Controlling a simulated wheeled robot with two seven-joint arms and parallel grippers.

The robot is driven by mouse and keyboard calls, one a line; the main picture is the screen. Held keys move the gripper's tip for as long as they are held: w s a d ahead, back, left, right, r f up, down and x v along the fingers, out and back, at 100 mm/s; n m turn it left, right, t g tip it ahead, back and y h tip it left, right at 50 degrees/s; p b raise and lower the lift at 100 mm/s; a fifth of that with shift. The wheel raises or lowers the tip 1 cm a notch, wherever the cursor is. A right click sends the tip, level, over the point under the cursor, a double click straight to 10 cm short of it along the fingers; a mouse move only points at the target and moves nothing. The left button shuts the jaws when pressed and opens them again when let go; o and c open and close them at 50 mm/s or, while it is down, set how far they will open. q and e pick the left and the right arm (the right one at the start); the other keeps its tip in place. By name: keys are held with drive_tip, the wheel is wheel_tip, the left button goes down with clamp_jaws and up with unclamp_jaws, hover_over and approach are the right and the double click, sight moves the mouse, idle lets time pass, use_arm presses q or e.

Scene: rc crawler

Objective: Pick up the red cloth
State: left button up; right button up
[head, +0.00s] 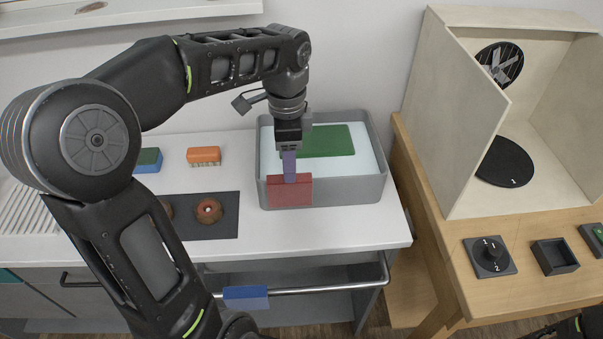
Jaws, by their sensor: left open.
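The red cloth (290,193) hangs over the front rim of a grey basin (350,194) on the white counter. My left gripper (289,174) points down over the front part of the basin. Its lower end is right at the top edge of the red cloth, seen nearly edge-on. It is open, and I cannot tell whether the cloth lies between its fingers. A little of my right arm shows at the bottom right corner, but its gripper does not.
A green cloth (328,141) lies in the basin. Left are an orange sponge (203,155), a green and blue sponge (148,160) and a dark mat (222,228) with brown round things. A blue cloth (246,297) hangs on the front rail. A beige booth (455,110) stands right.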

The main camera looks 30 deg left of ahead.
sight(290, 190)
use_arm(q)
drive_tip(key=shift+s+r, duration=0.1)
drive_tip(key=shift+s, duration=0.15)
drive_tip(key=shift+w+f, duration=0.1)
drive_tip(key=shift+f, duration=1.25)
wheel_tip(290, 190, down, 5)
drive_tip(key=shift+d+f+p, duration=0.1)
drive_tip(key=shift+f+p, duration=0.05)
drive_tip(key=shift+p, duration=0.55)
drive_tip(key=shift+c, duration=0.3)
clamp_jaws()
